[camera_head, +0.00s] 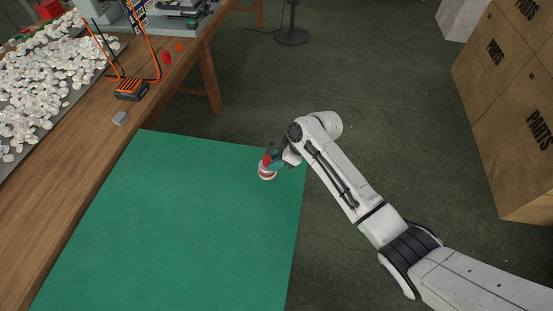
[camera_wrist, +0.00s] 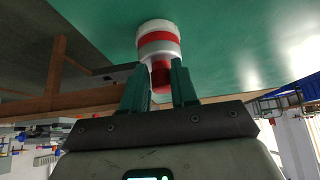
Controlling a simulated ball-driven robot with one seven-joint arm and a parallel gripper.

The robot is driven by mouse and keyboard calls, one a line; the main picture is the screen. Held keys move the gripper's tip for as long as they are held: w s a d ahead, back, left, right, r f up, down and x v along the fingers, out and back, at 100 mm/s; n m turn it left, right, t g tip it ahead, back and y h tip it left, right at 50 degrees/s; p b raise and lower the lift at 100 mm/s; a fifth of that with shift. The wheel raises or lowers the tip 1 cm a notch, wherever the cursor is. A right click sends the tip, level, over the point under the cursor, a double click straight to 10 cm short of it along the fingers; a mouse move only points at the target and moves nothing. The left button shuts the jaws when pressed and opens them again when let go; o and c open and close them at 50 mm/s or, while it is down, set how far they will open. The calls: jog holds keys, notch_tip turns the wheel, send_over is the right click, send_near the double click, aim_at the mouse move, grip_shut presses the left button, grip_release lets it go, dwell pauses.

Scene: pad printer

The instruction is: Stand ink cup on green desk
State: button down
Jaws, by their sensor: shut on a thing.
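The ink cup (camera_head: 267,174), white with red and grey bands, shows over the far right part of the green desk (camera_head: 190,230). My gripper (camera_head: 272,161) is shut on it. In the wrist view, the two dark green fingers (camera_wrist: 161,78) close on the narrow red part of the cup (camera_wrist: 158,40), and its wide banded end points away from the gripper. The green desk surface (camera_wrist: 240,35) fills the background behind the cup there. I cannot tell whether the cup touches the desk or hangs just above it.
A wooden workbench (camera_head: 110,150) adjoins the green desk on the left, with a tray of many white pieces (camera_head: 50,75), an orange-black device (camera_head: 131,88) and a small grey block (camera_head: 120,118). Cartons (camera_head: 510,120) stand at the right. The green desk top is otherwise clear.

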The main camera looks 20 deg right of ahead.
jog(key=shift+s+f, duration=0.1)
jog(key=shift+f, duration=0.2)
